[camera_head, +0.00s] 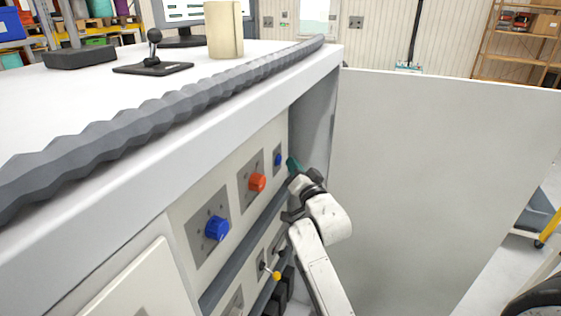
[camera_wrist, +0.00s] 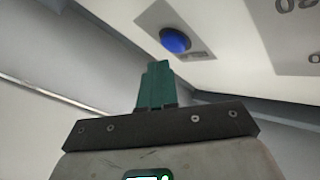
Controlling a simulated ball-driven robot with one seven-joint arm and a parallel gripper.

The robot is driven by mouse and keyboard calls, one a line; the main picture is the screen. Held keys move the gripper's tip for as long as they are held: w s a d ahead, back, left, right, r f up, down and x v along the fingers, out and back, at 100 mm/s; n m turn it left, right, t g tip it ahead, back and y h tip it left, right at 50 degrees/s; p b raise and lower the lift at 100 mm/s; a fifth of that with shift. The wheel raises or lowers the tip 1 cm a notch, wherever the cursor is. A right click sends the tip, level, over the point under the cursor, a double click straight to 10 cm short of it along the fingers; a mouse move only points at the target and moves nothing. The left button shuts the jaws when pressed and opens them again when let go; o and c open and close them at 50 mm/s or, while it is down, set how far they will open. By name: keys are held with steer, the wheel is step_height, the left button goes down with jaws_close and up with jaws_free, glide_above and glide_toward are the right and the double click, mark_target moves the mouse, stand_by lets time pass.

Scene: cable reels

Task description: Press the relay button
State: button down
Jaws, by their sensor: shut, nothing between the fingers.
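A small blue button (camera_head: 278,160) sits on a grey plate at the far right end of the panel under the worktop. I cannot read its label, so I cannot tell for sure that it is the relay button. In the wrist view a round blue button (camera_wrist: 175,40) shows on its grey plate, whole and unobstructed. My gripper (camera_head: 293,163) is at the panel's right end, just right of this button. In the wrist view the teal fingers of my gripper (camera_wrist: 156,68) are together and empty, with their tips just below and left of the button. Contact is not visible.
An orange-red knob (camera_head: 257,182) and a larger blue knob (camera_head: 217,228) are on the same panel, to the left. A yellow-tipped lever (camera_head: 275,275) sticks out below. A tall white partition (camera_head: 440,190) stands right of my arm. A ribbed grey hose (camera_head: 150,115) lies along the worktop edge.

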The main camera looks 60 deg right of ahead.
steer(key=shift+w+b, duration=0.15)
steer(key=shift+b, duration=0.15)
steer(key=shift+w+b, duration=0.3)
steer(key=shift+w+a+b, duration=0.1)
steer(key=shift+w+b, duration=0.3)
steer(key=shift+b, duration=0.1)
stand_by(1.1)
steer(key=shift+s+r, duration=0.1)
steer(key=shift+s+p, duration=0.75)
steer(key=shift+p, duration=0.2)
steer(key=shift+s+d+p, duration=0.15)
steer(key=shift+s+p, duration=0.3)
steer(key=shift+s, duration=0.8)
steer(key=shift+s+d+p, duration=0.1)
steer(key=shift+s+p, duration=0.3)
steer(key=shift+s, duration=0.85)
